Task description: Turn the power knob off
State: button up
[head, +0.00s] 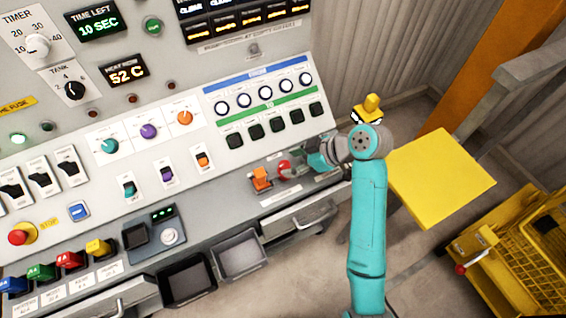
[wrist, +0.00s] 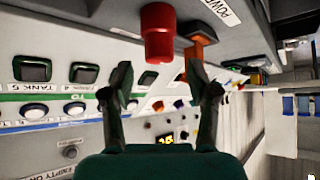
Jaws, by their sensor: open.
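The power knob is a red round knob (head: 284,167) on the sloped lower ledge of the control panel, at its right end. In the wrist view the red knob (wrist: 158,35) hangs at the top centre, near a partly visible POWER label. My gripper (head: 296,167) reaches in from the right, close beside the knob. In the wrist view my gripper (wrist: 160,74) has its two dark fingers spread with nothing between them. The knob appears just above the gap between the fingertips; I cannot tell whether they touch it.
An orange switch (head: 261,178) stands just left of the knob; it also shows in the wrist view (wrist: 200,42). Black square buttons (head: 276,124) lie above. A drawer handle (head: 315,216) juts out below. A yellow table (head: 440,180) stands at the right.

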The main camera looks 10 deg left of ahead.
aim_at(285, 165)
jog(key=shift+x, duration=1.95)
grip_shut()
